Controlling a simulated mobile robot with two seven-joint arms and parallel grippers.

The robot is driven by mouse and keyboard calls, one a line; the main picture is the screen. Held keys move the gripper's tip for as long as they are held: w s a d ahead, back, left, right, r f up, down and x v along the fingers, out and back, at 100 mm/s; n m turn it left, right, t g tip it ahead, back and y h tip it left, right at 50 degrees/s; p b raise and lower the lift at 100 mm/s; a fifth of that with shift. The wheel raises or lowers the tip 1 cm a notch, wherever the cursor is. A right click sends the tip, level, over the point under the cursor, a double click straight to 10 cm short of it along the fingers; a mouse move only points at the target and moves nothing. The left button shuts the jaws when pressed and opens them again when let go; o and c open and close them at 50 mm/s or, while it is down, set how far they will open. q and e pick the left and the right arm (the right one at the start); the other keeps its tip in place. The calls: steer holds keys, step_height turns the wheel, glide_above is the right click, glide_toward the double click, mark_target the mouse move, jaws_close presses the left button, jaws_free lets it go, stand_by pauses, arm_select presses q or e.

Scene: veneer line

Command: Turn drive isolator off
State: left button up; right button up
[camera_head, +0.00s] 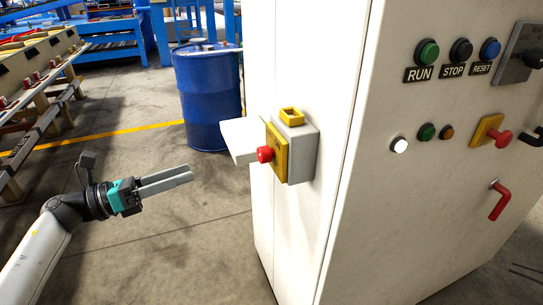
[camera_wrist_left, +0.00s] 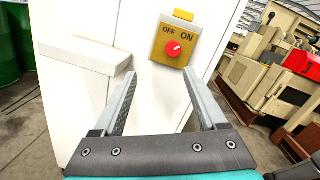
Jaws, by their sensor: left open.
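The drive isolator is a red knob (camera_head: 265,154) on a yellow plate (camera_head: 279,152), fixed to a grey box on the cabinet's left side. In the left wrist view, the knob (camera_wrist_left: 173,48) sits below the printed words OFF and ON. A small pale mark on it seems to lean toward ON, but it is tiny. My left gripper (camera_head: 188,176) is open and empty, to the left of the knob and apart from it. In the left wrist view, its two fingers (camera_wrist_left: 162,97) frame the space below the plate. My right gripper is not in view.
A white ledge (camera_head: 238,140) juts out beside the isolator. The white cabinet (camera_head: 345,230) carries RUN, STOP and RESET buttons, another red knob (camera_head: 500,138) and a red handle (camera_head: 500,200). A blue drum (camera_head: 208,97) stands behind. The floor around my left gripper is clear.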

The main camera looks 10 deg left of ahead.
mark_target(259, 155)
arm_select(q)
steer(key=w+d+m, duration=0.1)
steer(key=w+d, duration=0.1)
steer(key=d, duration=0.2)
steer(key=w+d+r+m+g, duration=0.1)
steer(key=w+d, duration=0.2)
steer(key=d, duration=0.2)
steer(key=w+d+m+g+p, duration=0.1)
steer(key=w+d, duration=0.1)
steer(key=d, duration=0.3)
steer(key=shift+w+r, duration=0.3)
steer(key=shift+w, duration=0.05)
jaws_close()
